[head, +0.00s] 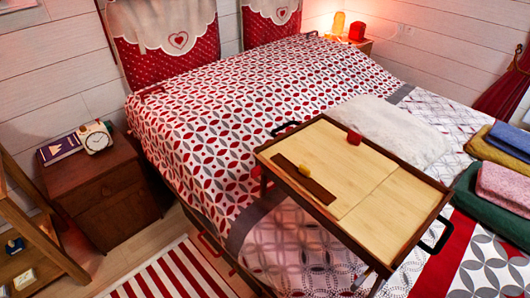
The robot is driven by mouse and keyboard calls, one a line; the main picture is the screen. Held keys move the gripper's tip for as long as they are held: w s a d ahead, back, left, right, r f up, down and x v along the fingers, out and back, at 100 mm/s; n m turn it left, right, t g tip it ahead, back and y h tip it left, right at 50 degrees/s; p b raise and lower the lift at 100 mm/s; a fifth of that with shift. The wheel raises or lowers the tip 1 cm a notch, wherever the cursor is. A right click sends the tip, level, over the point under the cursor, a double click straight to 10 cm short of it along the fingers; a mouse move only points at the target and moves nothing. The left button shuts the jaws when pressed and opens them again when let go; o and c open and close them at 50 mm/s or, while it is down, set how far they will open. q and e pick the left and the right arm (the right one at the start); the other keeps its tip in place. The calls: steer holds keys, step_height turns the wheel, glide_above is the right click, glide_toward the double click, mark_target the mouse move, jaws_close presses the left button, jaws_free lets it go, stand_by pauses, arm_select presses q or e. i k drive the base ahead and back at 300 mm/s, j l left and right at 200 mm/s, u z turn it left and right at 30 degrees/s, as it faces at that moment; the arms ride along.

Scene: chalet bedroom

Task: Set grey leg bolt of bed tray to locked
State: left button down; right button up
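The bed tray (375,212) stands on the bed, with a light wooden top, a dark rim and black handles at its two ends. Neither of my grippers is in the head view.
A nightstand (108,188) stands left; a striped rug (175,275) covers floor.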

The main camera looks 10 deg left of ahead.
mark_target(360, 280)
steer(key=i+l+z, duration=0.1)
steer(key=z, duration=0.65)
